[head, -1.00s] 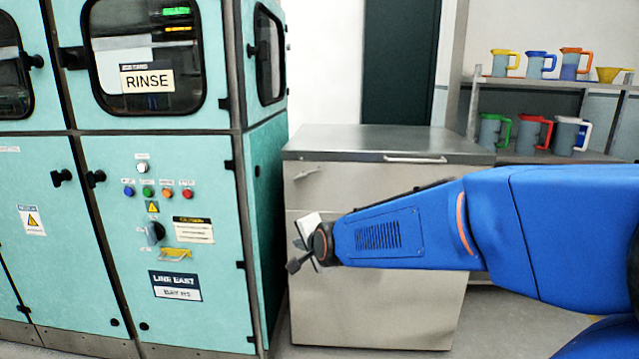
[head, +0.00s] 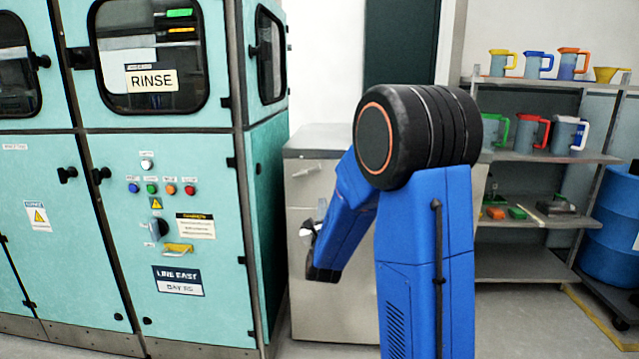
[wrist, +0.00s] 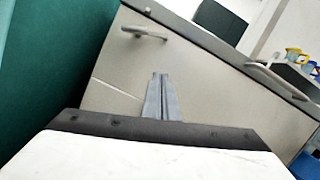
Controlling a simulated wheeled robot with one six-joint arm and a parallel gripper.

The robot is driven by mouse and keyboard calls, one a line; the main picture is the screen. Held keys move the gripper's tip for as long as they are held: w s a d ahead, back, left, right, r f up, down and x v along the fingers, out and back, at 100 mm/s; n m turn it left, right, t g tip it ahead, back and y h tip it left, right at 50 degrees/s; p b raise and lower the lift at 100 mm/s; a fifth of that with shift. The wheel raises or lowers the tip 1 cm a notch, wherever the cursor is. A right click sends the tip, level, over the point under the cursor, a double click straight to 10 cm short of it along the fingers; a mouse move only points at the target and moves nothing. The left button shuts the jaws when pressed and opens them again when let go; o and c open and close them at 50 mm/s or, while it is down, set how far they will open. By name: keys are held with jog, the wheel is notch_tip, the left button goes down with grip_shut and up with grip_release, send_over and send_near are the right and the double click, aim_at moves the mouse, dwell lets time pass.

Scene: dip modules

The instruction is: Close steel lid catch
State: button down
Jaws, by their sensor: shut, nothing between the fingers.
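The steel cabinet (head: 335,305) stands right of the teal machine with its lid (head: 318,140) down. The lid catch (head: 304,172) is a small metal lever high on the left of the cabinet front, slightly slanted. The catch also shows in the wrist view (wrist: 145,33), above and left of my fingertips. My gripper (wrist: 161,78) is shut and empty, pointing at the cabinet front below the catch and apart from it. In the head view my gripper is small and partly hidden by my arm. The lid handle (wrist: 275,82) shows at the right in the wrist view.
The teal machine (head: 265,200) stands close along the cabinet's left side. Right of the cabinet is a shelf (head: 540,160) with coloured jugs, and a blue drum (head: 612,220). My arm covers much of the cabinet's right half in the head view.

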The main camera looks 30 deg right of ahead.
aim_at(306, 172)
jog(key=shift+w+d+r, duration=0.65)
jog(key=shift+w+r, duration=0.4)
jog(key=shift+w, duration=0.5)
jog(key=shift+w+d+r, duration=0.6)
jog(key=shift+w+r, duration=0.4)
jog(key=shift+w, duration=0.5)
jog(key=shift+w+d+r, duration=0.65)
jog(key=shift+w+r, duration=0.4)
jog(key=shift+w, duration=0.5)
